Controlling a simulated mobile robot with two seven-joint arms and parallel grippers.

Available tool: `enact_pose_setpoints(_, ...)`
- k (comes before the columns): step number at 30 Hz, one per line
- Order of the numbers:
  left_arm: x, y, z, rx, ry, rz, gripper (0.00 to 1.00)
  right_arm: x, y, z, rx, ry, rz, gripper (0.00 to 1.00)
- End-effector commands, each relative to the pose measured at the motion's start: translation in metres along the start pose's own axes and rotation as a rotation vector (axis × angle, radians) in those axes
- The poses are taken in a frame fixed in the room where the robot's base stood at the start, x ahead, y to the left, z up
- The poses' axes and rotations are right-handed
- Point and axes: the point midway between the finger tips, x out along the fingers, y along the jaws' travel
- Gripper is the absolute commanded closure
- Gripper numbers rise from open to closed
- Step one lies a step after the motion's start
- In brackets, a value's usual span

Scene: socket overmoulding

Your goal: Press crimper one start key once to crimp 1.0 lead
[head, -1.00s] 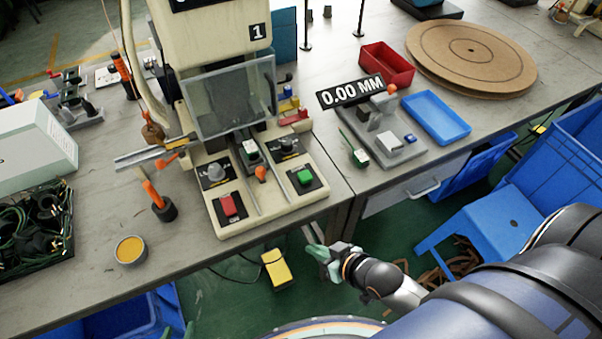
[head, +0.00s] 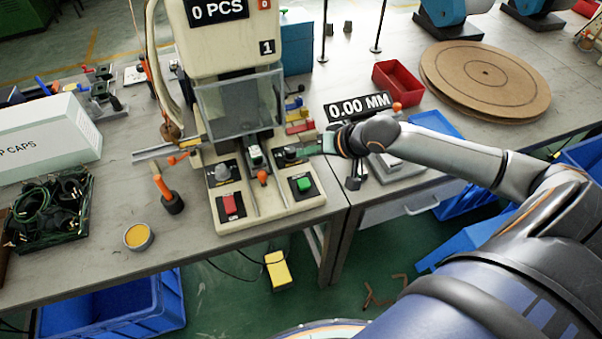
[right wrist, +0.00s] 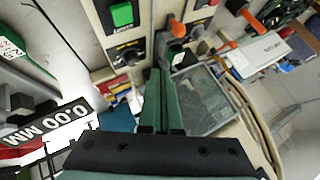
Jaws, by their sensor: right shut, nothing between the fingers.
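Crimper one (head: 228,40) is a beige machine with a "1" label and a display reading "0 PCS". On its front base are a green key (head: 303,184) at the right and a red key (head: 231,206) at the left. My right gripper (head: 318,147) is shut and empty, beside the right edge of the base, behind the green key and apart from it. In the right wrist view the shut fingers (right wrist: 161,82) point toward the machine's base, and the green key (right wrist: 122,14) shows at the top. A small green and white piece (head: 256,158) sits in the middle slot. My left gripper is out of view.
A clear guard (head: 238,103) covers the crimper's front. An orange-handled tool (head: 163,188) and a yellow-topped tin (head: 138,236) stand at the left. A red bin (head: 398,82) and a "0.00 MM" gauge display (head: 357,106) are at the right.

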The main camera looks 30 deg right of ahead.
Motion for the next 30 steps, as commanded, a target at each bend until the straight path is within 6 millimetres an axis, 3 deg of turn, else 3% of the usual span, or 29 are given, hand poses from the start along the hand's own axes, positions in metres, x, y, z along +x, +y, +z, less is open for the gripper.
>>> enact_pose_setpoints(11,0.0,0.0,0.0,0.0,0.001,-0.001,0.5,0.003,0.002,0.002,-0.001,0.0,0.0,1.0)
enact_pose_setpoints(18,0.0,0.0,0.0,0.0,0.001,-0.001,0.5,0.016,0.011,0.012,0.001,-0.001,0.0,1.0)
enact_pose_setpoints(27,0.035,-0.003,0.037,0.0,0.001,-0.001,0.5,0.045,0.033,0.033,-0.005,0.001,-0.001,1.0)
enact_pose_setpoints(30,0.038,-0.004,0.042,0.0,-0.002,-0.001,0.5,0.051,0.037,0.037,-0.002,0.0,-0.001,1.0)
